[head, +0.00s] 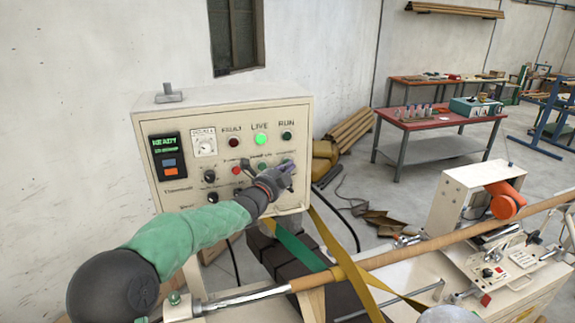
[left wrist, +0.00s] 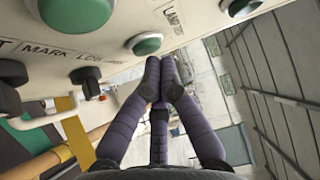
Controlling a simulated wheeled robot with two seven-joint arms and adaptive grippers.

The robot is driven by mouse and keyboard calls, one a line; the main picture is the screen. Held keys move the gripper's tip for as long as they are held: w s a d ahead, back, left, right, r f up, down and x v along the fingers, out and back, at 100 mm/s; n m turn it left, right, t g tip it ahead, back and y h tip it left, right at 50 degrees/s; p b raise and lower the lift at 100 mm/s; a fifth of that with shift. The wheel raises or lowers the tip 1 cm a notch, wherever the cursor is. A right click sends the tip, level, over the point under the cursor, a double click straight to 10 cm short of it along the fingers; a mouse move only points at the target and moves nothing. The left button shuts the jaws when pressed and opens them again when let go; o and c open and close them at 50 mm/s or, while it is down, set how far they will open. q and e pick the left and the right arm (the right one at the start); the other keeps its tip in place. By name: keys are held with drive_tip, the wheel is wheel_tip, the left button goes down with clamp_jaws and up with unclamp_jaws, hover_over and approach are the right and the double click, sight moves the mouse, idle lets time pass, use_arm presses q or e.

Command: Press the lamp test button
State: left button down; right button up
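The cream control panel (head: 222,150) stands against the wall, with fault, live and run lamps on top and several knobs and buttons below. The live lamp (head: 260,139) glows green. My left gripper (head: 287,174) is at the lower right of the panel face and covers part of it. In the left wrist view its purple fingers (left wrist: 163,68) are together at the tips, with nothing seen between them. A green button (left wrist: 146,43) is just beyond the tips; I cannot tell whether they touch.
A small display (head: 167,155) is on the panel's left. Yellow and green straps (head: 330,240) and a long brown tube (head: 420,252) run below the panel. A winding machine (head: 475,215) stands right. A red table (head: 440,119) is behind.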

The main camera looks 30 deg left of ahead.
use_arm(q)
drive_tip(key=shift+w+a, duration=0.25)
drive_tip(key=shift+a, duration=0.1)
idle(0.6)
idle(0.3)
drive_tip(key=shift+s+d+b, duration=0.5)
drive_tip(key=shift+d+b, duration=0.15)
drive_tip(key=shift+b, duration=0.6)
drive_tip(key=s+d+b, duration=0.3)
drive_tip(key=b, duration=0.3)
drive_tip(key=shift+s+d, duration=0.15)
drive_tip(key=shift+d, duration=0.25)
